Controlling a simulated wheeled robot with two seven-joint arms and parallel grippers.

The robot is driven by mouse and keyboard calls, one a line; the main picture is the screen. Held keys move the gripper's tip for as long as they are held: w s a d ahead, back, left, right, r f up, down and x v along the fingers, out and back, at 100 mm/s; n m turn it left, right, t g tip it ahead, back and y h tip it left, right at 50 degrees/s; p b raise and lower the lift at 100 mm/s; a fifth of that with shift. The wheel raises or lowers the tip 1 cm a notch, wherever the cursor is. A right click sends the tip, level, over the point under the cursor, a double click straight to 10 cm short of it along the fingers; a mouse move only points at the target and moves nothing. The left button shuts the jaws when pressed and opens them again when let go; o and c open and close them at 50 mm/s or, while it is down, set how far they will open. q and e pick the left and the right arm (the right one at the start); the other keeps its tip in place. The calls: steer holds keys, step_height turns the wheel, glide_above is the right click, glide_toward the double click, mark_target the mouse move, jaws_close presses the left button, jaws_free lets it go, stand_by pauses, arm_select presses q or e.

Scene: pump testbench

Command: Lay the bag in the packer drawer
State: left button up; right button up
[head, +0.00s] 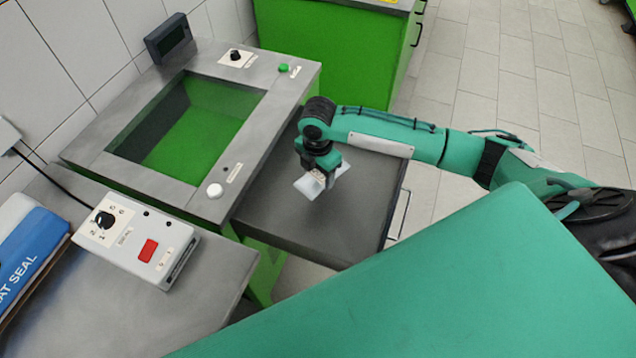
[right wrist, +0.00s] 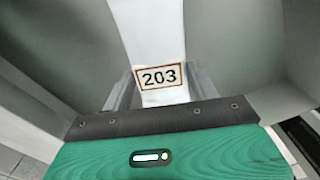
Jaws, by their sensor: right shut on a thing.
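The bag (head: 307,187) is small, whitish and translucent. In the right wrist view the bag (right wrist: 146,40) has a label reading 203. My right gripper (head: 318,174) points down and is shut on the bag, with a finger on each side of the label in the right wrist view (right wrist: 160,92). The packer (head: 240,75) is a grey-topped green machine with a dark green window. My left gripper is not in view.
A white control box (head: 135,240) with a knob and red button stands on the grey bench at the left. A blue-and-white box (head: 25,260) is beside it. A green cabinet (head: 340,45) stands behind. Tiled floor (head: 500,80) is open at the right.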

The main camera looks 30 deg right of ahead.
mark_target(318, 176)
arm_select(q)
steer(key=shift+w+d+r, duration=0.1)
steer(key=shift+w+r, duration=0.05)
arm_select(e)
steer(key=shift+f, duration=2.9)
steer(key=o, duration=1.1)
steer(key=shift+f, duration=0.1)
step_height(318, 176, up, 12)
steer(key=shift+f, duration=0.2)
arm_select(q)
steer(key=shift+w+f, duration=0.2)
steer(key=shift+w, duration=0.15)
arm_select(e)
steer(key=shift+r, duration=0.35)
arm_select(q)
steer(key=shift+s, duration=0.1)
arm_select(e)
steer(key=shift+f, duration=0.1)
